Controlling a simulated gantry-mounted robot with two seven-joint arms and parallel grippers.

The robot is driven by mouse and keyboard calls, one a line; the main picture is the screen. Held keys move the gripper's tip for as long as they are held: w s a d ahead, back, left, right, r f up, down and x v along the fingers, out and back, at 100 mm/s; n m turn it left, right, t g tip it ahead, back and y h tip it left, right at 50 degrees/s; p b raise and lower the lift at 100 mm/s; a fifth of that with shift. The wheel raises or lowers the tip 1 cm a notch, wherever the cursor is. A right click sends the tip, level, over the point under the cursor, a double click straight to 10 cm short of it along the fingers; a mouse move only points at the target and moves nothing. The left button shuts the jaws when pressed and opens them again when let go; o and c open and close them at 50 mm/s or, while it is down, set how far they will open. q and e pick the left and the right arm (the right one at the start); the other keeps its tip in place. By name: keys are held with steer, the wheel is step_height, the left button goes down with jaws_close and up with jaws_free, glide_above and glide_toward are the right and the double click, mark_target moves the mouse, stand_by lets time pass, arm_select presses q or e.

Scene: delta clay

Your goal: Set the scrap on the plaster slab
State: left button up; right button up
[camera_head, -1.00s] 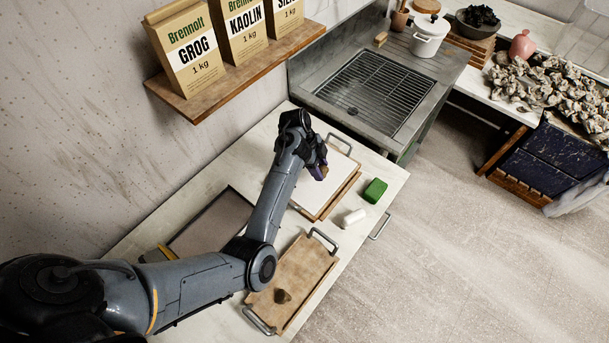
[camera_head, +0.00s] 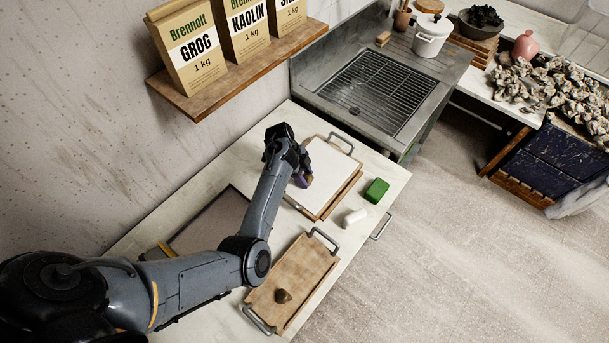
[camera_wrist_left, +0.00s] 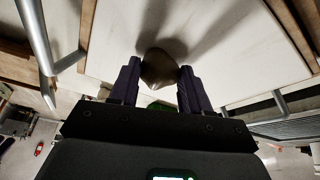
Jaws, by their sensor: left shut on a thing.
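The white plaster slab (camera_head: 329,168) lies in a wooden tray with grey handles on the worktop; it also fills much of the left wrist view (camera_wrist_left: 235,60). My left gripper (camera_head: 303,180) is over the slab's left part. In the left wrist view its purple fingers (camera_wrist_left: 158,78) are shut on a brown scrap (camera_wrist_left: 160,66), with dark shadows on the slab beyond. I cannot tell whether the scrap touches the slab. Another brown lump (camera_head: 283,296) lies in the nearer wooden tray (camera_head: 306,262). My right gripper is not in view.
A green block (camera_head: 376,190) and a white cylinder (camera_head: 355,218) lie right of the slab. A dark-edged grey board (camera_head: 215,222) lies on the left of the worktop. A shelf with paper bags (camera_head: 240,68) overhangs the back. A sink with a rack (camera_head: 378,92) stands beyond.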

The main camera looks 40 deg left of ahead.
arm_select(q)
steer(key=shift+f, duration=0.15)
steer(key=o, duration=1.2)
steer(key=v, duration=1.2)
steer(key=shift+r+p, duration=0.2)
steer(key=shift+p, duration=0.25)
steer(key=shift+d, duration=0.1)
